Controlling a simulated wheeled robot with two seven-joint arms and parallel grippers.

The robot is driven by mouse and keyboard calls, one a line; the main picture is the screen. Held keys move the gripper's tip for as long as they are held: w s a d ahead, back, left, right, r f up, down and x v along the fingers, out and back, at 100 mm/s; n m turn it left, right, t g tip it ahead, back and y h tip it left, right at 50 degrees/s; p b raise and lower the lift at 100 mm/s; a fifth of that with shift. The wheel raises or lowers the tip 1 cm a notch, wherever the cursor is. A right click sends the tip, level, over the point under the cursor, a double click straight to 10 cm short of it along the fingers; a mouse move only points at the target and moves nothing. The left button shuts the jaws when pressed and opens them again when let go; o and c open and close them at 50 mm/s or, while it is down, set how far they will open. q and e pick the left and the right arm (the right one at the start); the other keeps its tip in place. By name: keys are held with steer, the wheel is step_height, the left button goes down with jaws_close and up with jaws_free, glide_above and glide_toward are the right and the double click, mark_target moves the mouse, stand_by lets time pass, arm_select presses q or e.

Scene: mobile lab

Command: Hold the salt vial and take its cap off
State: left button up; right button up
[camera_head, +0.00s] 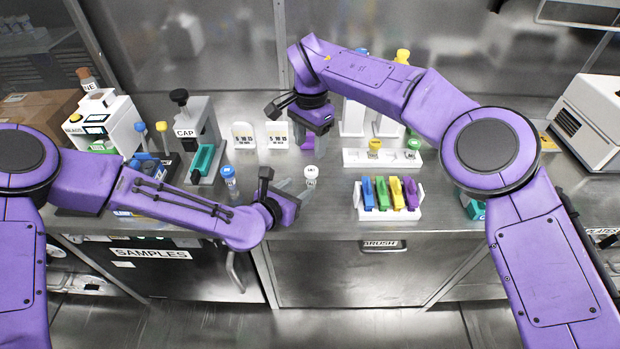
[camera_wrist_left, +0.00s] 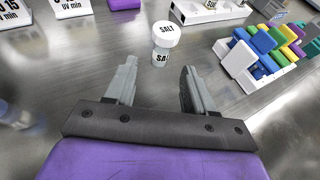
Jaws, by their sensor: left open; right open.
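In the left wrist view the vial (camera_wrist_left: 163,50) stands just beyond my left gripper (camera_wrist_left: 158,80), roughly in line with the gap between the fingers. My left gripper (camera_head: 292,183) is open and low over the bench, to the left of the vial and apart from it. My right gripper (camera_head: 280,104) is open and empty, higher up and behind the vial.
A blue-capped vial (camera_head: 230,181) stands left on the bench. A white rack with coloured clips (camera_head: 362,205) is to the right. A white holder (camera_head: 355,157) with capped vials is behind it. Two timer cards (camera_head: 277,134) stand at the back, and a CAP stand (camera_head: 200,130) is further left.

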mark_target(309, 182)
arm_select(q)
steer(key=x, duration=0.7)
steer(key=shift+w+d+f, duration=0.15)
steer(key=shift+w+d, duration=0.1)
steer(key=shift+w, duration=0.05)
